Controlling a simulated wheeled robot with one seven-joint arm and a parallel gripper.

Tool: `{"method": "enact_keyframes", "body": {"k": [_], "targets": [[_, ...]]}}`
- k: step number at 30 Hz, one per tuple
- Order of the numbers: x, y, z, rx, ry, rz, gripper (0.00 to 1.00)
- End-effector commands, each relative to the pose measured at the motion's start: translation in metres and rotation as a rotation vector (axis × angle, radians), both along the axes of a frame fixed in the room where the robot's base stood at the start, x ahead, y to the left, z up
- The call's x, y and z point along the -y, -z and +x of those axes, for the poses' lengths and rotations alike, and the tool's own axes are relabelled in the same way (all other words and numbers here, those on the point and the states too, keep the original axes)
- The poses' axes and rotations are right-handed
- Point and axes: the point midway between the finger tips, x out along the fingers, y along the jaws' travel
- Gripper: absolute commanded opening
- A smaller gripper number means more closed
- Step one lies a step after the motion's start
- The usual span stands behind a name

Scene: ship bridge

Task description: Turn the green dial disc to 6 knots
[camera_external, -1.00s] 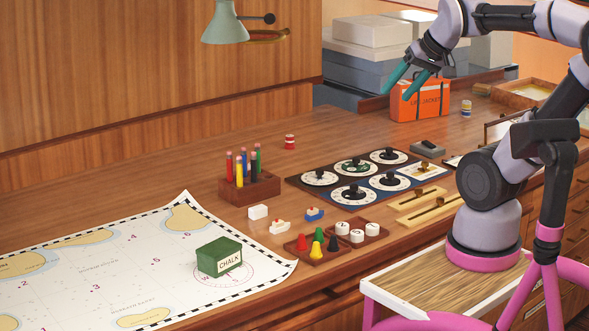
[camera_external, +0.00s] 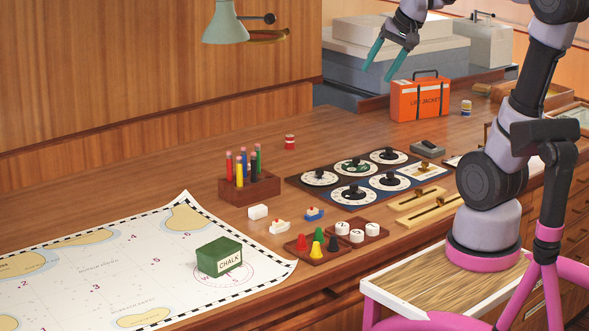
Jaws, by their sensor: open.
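The green dial disc (camera_external: 344,167) lies in the back row of a dark panel (camera_external: 298,184), between two white discs. A black knob stands on it; its numbers are too small to read. The panel holds several other white dials with black knobs. My gripper (camera_external: 379,67) is at the top of the view, high above the desk, up and to the right of the green dial. Its two teal fingers are apart, point down and left, and have nothing between them.
An orange life jacket case (camera_external: 420,100) stands behind the panel. A pencil block (camera_external: 249,187), small boats, coloured pegs (camera_external: 317,250) and brass sliders (camera_external: 432,212) surround the panel. A green chalk box (camera_external: 219,256) sits on the chart. The air above the dials is clear.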

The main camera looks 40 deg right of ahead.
Motion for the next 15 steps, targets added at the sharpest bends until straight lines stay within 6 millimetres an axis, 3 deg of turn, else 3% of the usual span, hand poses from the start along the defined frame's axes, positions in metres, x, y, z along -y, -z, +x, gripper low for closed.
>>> {"method": "enact_keyframes", "body": {"k": [1, 8, 15], "targets": [[0.010, 0.002, 0.023, -0.039, 0.054, 0.022, 0.59], [0.057, 0.023, 0.114, -0.186, 0.319, 0.107, 0.59], [0.115, 0.078, 0.200, -0.326, 0.603, 0.153, 0.59]]}}
